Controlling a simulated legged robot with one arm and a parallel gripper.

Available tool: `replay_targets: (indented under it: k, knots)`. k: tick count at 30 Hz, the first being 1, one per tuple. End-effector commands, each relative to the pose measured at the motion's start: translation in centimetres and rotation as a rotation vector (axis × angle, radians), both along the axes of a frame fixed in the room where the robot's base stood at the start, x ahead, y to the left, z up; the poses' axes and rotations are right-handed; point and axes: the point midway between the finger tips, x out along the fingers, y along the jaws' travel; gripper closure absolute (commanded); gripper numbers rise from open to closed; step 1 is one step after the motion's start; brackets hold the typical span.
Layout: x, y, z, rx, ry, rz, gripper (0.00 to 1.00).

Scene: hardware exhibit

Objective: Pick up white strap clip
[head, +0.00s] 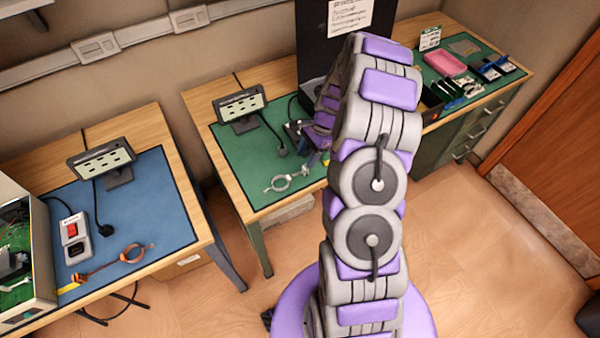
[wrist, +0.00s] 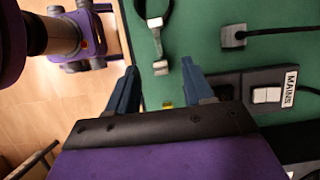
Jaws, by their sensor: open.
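The white strap clip (head: 287,181) lies on the green mat of the middle desk, with a round loop at its left end. In the wrist view the strap clip (wrist: 155,22) runs down from the top edge, and a small pale end piece lies just beyond my fingertips. My gripper (wrist: 158,65) has its two blue fingers spread apart with nothing between them. It is over the mat near the desk's edge. In the head view my arm partly hides the gripper beside the strap clip.
A black switch box marked MAINS (wrist: 265,95) is close to the right finger, and a cable plug (wrist: 233,37) lies above it. A display stand (head: 240,110) is behind the strap clip. An orange strap (head: 125,255) lies on the blue mat (head: 150,200) at left.

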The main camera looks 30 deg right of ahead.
Motion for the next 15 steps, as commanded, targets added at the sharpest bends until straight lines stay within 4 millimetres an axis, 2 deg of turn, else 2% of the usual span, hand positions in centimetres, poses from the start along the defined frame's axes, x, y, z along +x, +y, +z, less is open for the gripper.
replay_targets:
  k: [1,6,10,15]
  knots:
    - [0.0,0.0,-1.0,0.004,0.001,-0.002,0.49]
    - [-0.1,0.1,-1.9,0.006,0.000,-0.001,0.49]
    - [-0.2,1.1,-2.9,0.002,0.003,0.000,0.49]
    - [-0.2,2.7,-5.2,-0.008,0.002,0.001,0.49]
